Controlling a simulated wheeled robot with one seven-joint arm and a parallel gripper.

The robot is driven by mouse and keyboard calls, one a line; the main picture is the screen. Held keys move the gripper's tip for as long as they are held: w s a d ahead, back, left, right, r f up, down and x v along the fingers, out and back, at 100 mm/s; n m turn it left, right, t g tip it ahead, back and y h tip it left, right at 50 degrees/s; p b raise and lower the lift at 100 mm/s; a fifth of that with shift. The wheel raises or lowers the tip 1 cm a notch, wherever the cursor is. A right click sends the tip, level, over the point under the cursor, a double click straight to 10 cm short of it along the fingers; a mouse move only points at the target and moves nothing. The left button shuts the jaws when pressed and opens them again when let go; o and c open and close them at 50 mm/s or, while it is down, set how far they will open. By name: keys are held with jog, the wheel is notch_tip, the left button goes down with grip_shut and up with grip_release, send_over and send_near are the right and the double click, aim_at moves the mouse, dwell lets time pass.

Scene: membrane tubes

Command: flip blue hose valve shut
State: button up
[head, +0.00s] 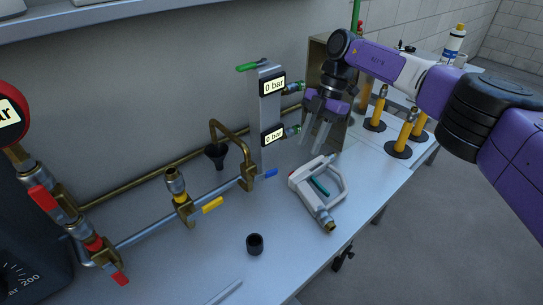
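A blue valve lever (265,173) sticks out to the right from a brass fitting at the foot of the grey panel, on the bench. It points along the bench surface, away from the pipe line. My gripper (315,141) hangs above and to the right of it, fingers pointing down and spread apart with nothing between them. It is in front of the panel's right side, near the two hose ports, and apart from the blue lever. Whether the fingers touch anything behind them cannot be told.
A grey panel (255,120) with two "0 bar" displays stands behind. A yellow lever (212,205) and red levers (43,198) lie left along the pipe. A white tool (318,190) and a black cup (255,244) lie on the bench (200,262). Orange posts (404,132) stand right.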

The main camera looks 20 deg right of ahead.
aim_at(275, 170)
jog(key=s+a+p, duration=0.1)
jog(key=a, duration=0.2)
jog(key=s+a, duration=0.1)
jog(key=a, duration=0.3)
jog(key=s+a+p, duration=0.1)
jog(key=a, duration=0.3)
jog(key=shift+s+r+p, duration=0.1)
jog(key=shift+s+p, duration=0.2)
jog(key=shift+s, duration=0.05)
jog(key=shift+a+f, duration=0.2)
jog(key=shift+a, duration=0.05)
jog(key=shift+s+a+f, duration=0.1)
jog(key=shift+f, duration=0.35)
jog(key=shift+c, duration=0.2)
grip_shut()
